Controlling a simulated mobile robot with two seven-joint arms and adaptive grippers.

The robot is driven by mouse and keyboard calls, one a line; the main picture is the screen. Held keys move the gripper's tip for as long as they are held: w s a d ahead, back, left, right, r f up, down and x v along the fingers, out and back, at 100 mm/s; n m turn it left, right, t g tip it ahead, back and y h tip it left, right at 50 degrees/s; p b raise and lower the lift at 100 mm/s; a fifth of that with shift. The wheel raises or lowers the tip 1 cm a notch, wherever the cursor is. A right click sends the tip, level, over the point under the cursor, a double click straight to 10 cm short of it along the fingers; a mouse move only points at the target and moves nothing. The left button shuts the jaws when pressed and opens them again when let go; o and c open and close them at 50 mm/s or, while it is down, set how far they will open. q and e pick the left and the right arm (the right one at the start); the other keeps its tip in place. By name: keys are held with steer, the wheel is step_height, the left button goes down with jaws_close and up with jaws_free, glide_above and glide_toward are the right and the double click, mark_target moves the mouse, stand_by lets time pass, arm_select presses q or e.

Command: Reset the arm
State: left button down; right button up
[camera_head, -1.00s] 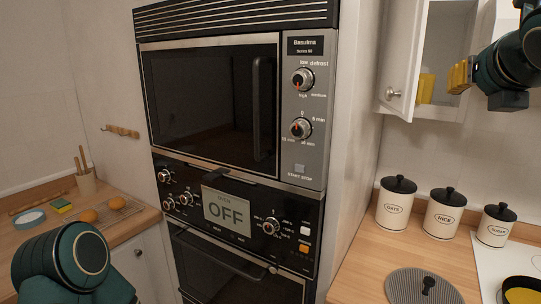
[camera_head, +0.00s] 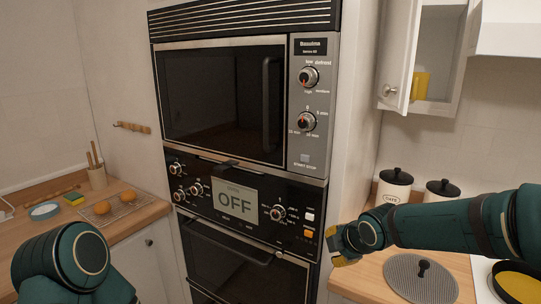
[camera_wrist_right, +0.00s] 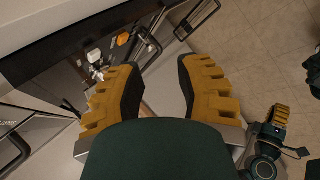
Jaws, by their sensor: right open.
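My right gripper (camera_head: 344,258) is in front of the lower right of the wall oven, by the counter's left end, with its green arm reaching in from the right. In the right wrist view its two yellow-padded fingers (camera_wrist_right: 158,85) are spread apart with nothing between them. A green link of my left arm (camera_head: 62,262) fills the lower left of the head view. In the right wrist view another gripper with yellow pads (camera_wrist_right: 281,115), apparently my left, shows low at the right; its opening is unclear.
The wall oven (camera_head: 240,205) reads OFF, with a microwave (camera_head: 225,100) above. The upper cabinet door (camera_head: 402,55) stands open. Open floor (camera_wrist_right: 270,50) shows in the wrist view.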

steer(key=s+a+f+m+g+y, duration=0.15)
steer(key=s+f+m, duration=0.4)
steer(key=f, duration=0.55)
steer(key=s+a+f+m+g, duration=0.25)
steer(key=s+f+m, duration=0.3)
steer(key=f, duration=0.55)
steer(key=s+a+f+m+g, duration=0.1)
steer(key=s+f+m, duration=0.9)
steer(key=s, duration=0.3)
steer(key=shift+a+f+m+g, duration=0.4)
steer(key=shift+m, duration=0.5)
